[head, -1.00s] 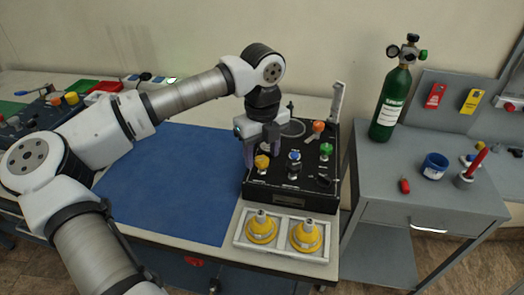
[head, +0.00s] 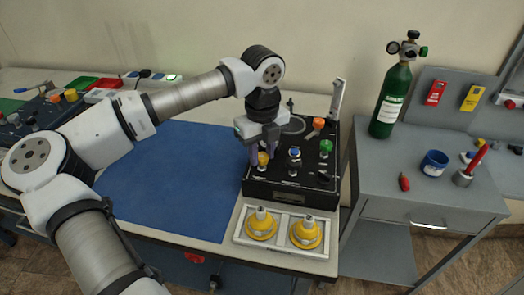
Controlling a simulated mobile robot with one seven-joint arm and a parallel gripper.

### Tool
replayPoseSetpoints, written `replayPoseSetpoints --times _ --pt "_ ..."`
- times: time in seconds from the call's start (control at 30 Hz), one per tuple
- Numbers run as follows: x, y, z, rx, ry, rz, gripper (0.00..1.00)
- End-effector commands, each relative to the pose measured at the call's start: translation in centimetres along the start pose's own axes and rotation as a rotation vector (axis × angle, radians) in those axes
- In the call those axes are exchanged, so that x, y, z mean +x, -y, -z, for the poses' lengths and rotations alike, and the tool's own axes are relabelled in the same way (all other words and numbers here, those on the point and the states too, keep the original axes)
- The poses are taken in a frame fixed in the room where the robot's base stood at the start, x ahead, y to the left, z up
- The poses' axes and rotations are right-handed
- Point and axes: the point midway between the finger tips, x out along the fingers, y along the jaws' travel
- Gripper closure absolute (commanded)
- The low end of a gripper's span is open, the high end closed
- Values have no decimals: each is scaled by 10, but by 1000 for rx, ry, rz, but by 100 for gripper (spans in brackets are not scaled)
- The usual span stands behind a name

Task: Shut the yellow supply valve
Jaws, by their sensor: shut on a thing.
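The black oxygen trainer panel (head: 290,191) stands on the bench right of the blue mat. The yellow supply valve (head: 263,160) is at its front left. My gripper (head: 263,155) points down at this valve, its purple-grey fingers on either side of the knob, shut on it. The fingers partly hide the knob, and its exact turn angle is hard to read.
A blue-topped knob (head: 295,154), a green knob (head: 326,147) and an orange knob (head: 318,123) stand close by on the panel. A tray (head: 239,238) with two yellow domed parts lies in front. The blue mat (head: 165,190) is clear.

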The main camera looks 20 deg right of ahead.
Motion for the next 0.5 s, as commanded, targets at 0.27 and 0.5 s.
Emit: replayPoseSetpoints --times 0.27,0.5 --pt "3 0 0 128 2 0 93" --pt "4 0 0 337 2 0 93"
